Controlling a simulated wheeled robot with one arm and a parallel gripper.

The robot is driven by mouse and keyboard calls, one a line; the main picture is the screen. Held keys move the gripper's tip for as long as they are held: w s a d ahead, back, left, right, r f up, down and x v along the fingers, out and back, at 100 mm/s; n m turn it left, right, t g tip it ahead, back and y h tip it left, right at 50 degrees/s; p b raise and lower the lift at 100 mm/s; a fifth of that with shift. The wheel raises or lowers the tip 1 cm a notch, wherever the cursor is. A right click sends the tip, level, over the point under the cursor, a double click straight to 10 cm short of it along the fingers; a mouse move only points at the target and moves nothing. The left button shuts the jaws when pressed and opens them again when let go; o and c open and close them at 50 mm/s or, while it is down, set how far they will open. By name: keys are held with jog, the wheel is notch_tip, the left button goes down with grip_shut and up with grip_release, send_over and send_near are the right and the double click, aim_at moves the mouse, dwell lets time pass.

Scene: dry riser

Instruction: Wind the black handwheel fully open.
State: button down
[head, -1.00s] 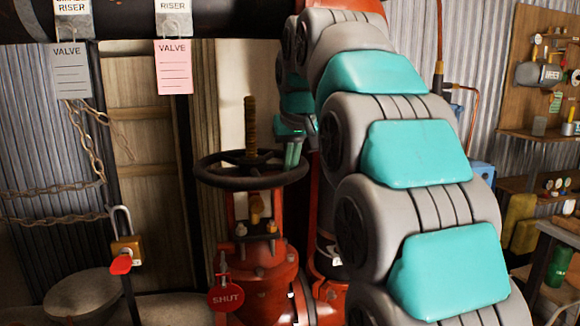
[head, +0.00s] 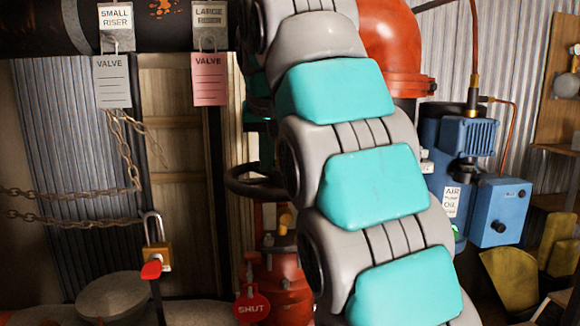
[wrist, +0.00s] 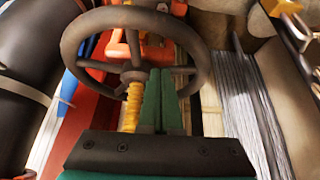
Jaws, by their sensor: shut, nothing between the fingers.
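The black handwheel (head: 243,186) sits on the red valve (head: 275,278) in the head view, its right part hidden behind my arm. The wrist view shows most of its ring and spokes (wrist: 75,38) and the threaded brass stem (wrist: 132,108) rising from the hub. My gripper (wrist: 161,72) shows there as two green fingers, shut together and empty. The fingertips overlap the wheel's inside in the picture, just right of the stem; I cannot tell whether they touch a spoke. In the head view the fingers are hidden behind my arm. A red SHUT tag (head: 252,307) hangs beside the valve.
A padlock (head: 156,256) hangs at the left near chains (head: 70,192). Grey (head: 112,80) and pink (head: 209,78) valve tags hang from the dark overhead pipe (head: 165,25). A blue air pump (head: 497,211) stands right of my arm. A red pipe (head: 396,45) rises behind it.

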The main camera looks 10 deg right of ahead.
jog(key=shift+f, duration=2.45)
jog(key=w+d, duration=0.2)
jog(key=d, duration=0.8)
jog(key=shift+d, duration=0.35)
jog(key=shift+a, duration=0.1)
jog(key=r, duration=0.5)
jog(key=shift+s+a+r, duration=0.15)
jog(key=shift+s+a, duration=0.05)
jog(key=shift+s, duration=0.05)
jog(key=shift+a, duration=0.15)
